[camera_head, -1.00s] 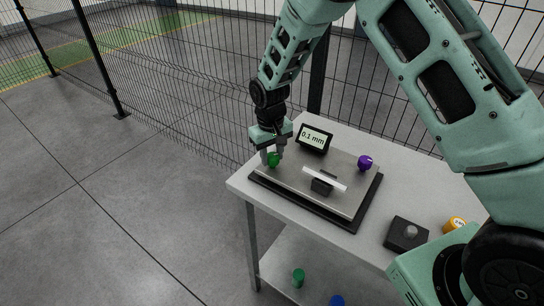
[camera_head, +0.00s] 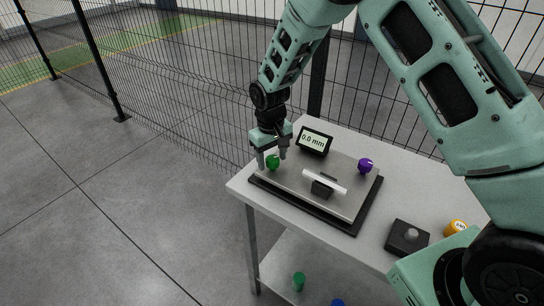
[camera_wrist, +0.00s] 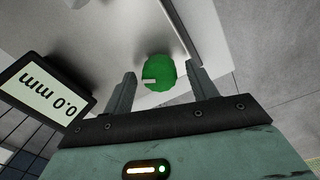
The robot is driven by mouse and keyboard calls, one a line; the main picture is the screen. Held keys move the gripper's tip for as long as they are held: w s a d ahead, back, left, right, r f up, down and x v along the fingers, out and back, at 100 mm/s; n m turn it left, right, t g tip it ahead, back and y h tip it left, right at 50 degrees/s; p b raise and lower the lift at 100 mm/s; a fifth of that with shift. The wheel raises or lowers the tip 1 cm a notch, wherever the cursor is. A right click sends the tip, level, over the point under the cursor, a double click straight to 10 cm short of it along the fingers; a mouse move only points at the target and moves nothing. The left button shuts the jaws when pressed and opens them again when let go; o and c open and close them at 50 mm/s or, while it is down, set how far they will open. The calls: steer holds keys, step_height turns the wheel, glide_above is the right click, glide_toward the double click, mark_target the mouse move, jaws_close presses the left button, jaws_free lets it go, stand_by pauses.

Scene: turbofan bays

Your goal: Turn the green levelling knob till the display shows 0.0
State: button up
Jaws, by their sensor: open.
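The green levelling knob (camera_head: 273,162) sits at the left corner of the grey levelling plate (camera_head: 348,203). My gripper (camera_head: 271,160) is open around the knob. In the wrist view, the knob (camera_wrist: 158,73) stands between the two spread fingertips (camera_wrist: 160,78), with a gap on both sides and a small pale mark on its face. The display (camera_head: 313,141) stands behind the plate and reads 0.0 mm.
A black box with a grey button (camera_head: 407,236) and a yellow-orange object (camera_head: 455,228) are on the table's right. A wire fence (camera_head: 200,85) runs behind.

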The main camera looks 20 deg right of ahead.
mark_target(270, 159)
step_height(270, 159, up, 17)
steer(key=b, duration=0.4)
steer(key=shift+a+r, duration=0.2)
steer(key=shift+a, duration=0.1)
steer(key=shift+s, duration=0.1)
steer(key=s+a+n+y, duration=0.1)
steer(key=s+a+n, duration=0.4)
steer(key=s, duration=1.3)
steer(key=s+f, duration=0.3)
steer(key=s, duration=1.2)
steer(key=shift+s+a, duration=0.25)
steer(key=shift+a, duration=0.1)
